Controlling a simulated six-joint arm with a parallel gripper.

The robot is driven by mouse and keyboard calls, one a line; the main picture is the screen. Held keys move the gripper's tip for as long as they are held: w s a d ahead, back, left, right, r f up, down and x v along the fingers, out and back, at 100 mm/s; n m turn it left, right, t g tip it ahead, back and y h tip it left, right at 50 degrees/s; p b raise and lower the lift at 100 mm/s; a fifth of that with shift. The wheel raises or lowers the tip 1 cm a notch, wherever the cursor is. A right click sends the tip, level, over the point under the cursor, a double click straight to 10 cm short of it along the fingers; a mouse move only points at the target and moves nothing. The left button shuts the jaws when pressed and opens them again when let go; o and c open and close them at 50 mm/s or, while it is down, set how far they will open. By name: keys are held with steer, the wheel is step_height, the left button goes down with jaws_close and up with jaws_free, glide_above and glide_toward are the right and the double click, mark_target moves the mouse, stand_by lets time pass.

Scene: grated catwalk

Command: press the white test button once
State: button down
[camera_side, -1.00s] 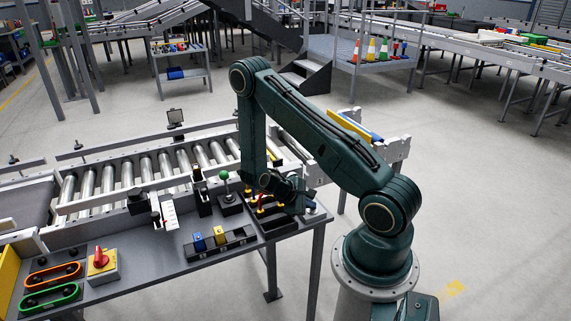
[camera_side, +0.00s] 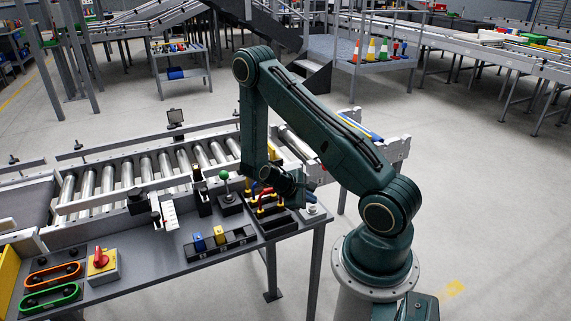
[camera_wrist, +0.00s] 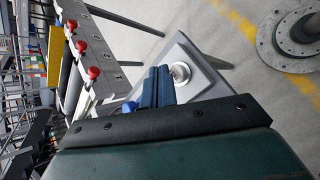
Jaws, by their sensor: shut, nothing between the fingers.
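The white test button (camera_side: 313,209), a round pale knob, sits at the right end of the grey workbench; in the wrist view the round knob (camera_wrist: 181,72) shows on the bench corner. My gripper (camera_side: 309,197) is shut and empty, just above and slightly left of the button in the side view. In the wrist view its closed dark blue fingers (camera_wrist: 160,72) end just left of the button, with a small gap in the picture. Whether the tips touch it cannot be told, but they look apart.
Left of the button are a black tray (camera_side: 279,222) with red and yellow handled pieces, a green-knobbed lever (camera_side: 224,176) and a rack (camera_side: 222,243) with blue and yellow blocks. A red rotary switch (camera_side: 100,259) stands far left. A roller conveyor (camera_side: 140,172) runs behind.

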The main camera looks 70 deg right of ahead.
mark_target(309, 208)
steer(key=shift+r, duration=0.15)
steer(key=shift+r, duration=2.35)
steer(key=shift+w+r, duration=0.1)
